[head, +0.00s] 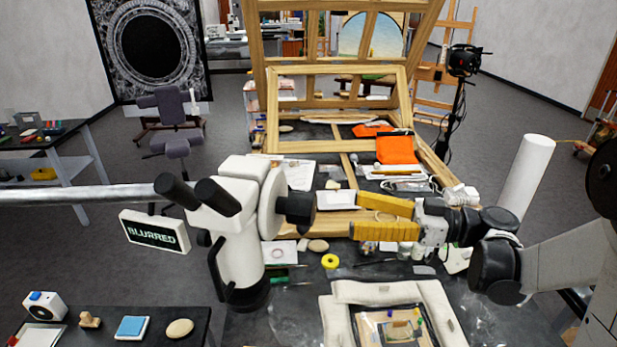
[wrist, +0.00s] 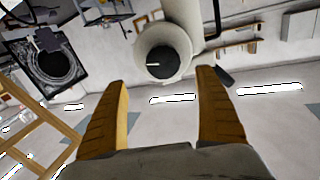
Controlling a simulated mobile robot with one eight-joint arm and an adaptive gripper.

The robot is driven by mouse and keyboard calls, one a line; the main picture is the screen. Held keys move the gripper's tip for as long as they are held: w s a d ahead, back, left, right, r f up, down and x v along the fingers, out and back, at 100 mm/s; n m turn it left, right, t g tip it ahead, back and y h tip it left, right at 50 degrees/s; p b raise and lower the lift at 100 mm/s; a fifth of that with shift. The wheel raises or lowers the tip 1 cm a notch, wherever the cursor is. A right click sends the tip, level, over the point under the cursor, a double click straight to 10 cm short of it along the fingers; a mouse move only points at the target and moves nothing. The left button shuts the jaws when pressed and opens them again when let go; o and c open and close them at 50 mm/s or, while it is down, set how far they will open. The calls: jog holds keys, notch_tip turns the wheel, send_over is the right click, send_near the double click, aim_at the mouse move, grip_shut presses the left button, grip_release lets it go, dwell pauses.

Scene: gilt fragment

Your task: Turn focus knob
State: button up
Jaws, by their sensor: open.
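A white microscope (head: 243,235) with two black eyepieces stands at the left of the worktable. Its black focus knob (head: 296,207) sticks out to the right from a white round housing. A sign (head: 155,232) beside the microscope reads "BLURRED". My gripper (head: 354,211) has yellow fingers, open and empty, pointing left at the knob with a visible gap between them. In the wrist view the knob (wrist: 163,50) shows end-on with a short white mark, beyond and between the open fingertips (wrist: 162,78). The mark looks roughly horizontal there.
A framed picture on white padded supports (head: 380,292) lies at the front of the table. A yellow ring (head: 330,261) and small tools lie below the knob. A white cylinder (head: 525,175) rises at right.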

aim_at(314, 208)
jog(key=x, duration=1)
jog(key=shift+s+a+p, duration=0.25)
jog(key=shift+a+p, duration=0.15)
jog(key=shift+a, duration=0.05)
jog(key=c, duration=1.2)
